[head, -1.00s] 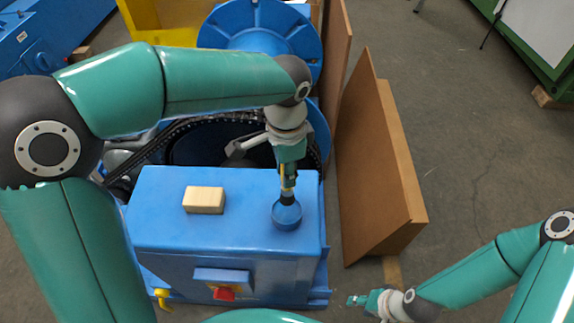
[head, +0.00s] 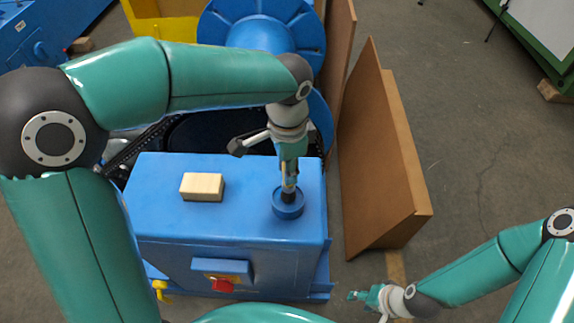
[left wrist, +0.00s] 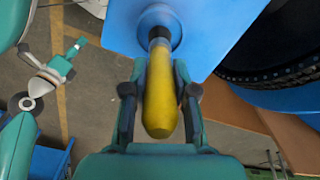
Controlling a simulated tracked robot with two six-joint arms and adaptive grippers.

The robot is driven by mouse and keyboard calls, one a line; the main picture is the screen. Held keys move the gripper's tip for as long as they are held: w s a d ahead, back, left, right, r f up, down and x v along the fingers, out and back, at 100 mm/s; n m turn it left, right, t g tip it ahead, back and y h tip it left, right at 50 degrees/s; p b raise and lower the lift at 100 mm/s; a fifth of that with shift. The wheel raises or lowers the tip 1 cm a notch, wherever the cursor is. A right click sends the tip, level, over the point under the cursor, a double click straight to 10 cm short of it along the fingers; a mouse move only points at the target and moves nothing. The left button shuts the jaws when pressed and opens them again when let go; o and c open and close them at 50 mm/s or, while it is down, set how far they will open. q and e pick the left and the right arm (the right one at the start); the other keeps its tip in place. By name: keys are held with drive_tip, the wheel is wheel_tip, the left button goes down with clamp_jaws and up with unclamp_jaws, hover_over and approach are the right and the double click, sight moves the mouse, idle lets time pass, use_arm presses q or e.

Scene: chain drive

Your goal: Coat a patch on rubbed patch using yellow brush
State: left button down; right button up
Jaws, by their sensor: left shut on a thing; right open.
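My left gripper (head: 289,176) is above the right part of the blue box top, pointing down. In the left wrist view its fingers are shut on the yellow handle of the brush (left wrist: 160,95). The brush's dark neck reaches a round blue piece (head: 288,207) on the box top, also in the left wrist view (left wrist: 172,18). I cannot tell whether this is a pot or part of the box, and the brush tip is hidden. No rubbed patch can be made out on the blue box (head: 165,220). My right gripper (head: 358,296) is open and empty, low at right.
A pale wooden block (head: 202,187) lies on the box top left of the brush. A red knob (head: 222,285) and a yellow lever (head: 160,290) are on the front. Brown boards (head: 375,150) stand to the right. Behind is a blue wheel (head: 262,30).

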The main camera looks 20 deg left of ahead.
use_arm(q)
drive_tip(key=shift+s+f+b, duration=0.1)
drive_tip(key=shift+f+b, duration=0.25)
drive_tip(key=shift+f, duration=0.2)
idle(1.4)
wheel_tip(320, 180, up, 7)
drive_tip(key=p, duration=0.6)
idle(1.0)
